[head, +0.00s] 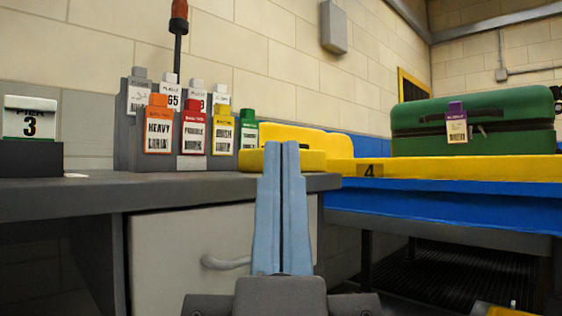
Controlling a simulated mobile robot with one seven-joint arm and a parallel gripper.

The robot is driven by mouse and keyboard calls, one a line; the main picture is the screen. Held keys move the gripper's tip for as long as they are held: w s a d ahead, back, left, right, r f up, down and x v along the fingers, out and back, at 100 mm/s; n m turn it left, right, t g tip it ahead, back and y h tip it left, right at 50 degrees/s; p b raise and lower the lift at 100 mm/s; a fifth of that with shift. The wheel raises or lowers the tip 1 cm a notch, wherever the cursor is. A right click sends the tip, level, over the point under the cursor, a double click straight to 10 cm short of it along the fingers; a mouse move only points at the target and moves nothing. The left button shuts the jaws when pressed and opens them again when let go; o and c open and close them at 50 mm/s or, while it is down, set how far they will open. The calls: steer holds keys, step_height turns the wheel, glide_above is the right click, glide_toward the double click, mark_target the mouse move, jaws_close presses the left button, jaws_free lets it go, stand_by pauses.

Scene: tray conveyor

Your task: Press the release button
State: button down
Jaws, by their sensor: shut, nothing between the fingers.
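My gripper (282,146) is in the lower middle of the head view, pointing up and away, its two blue fingers shut together with nothing between them. A low yellow rounded object (253,160) sits at the desk's right end, directly behind the fingertips. The fingers cover its middle, and I cannot tell whether they touch it. No part clearly recognisable as a release button shows; I cannot tell whether that yellow object carries one.
A grey desk (90,193) with a drawer (165,265) spans the left. A green suitcase (480,115) rests right on the yellow-edged blue conveyor (450,200).

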steer(key=shift+r, duration=0.1)
step_height(320, 180, up, 32)
steer(key=p, duration=3.2)
steer(key=shift+w, duration=0.1)
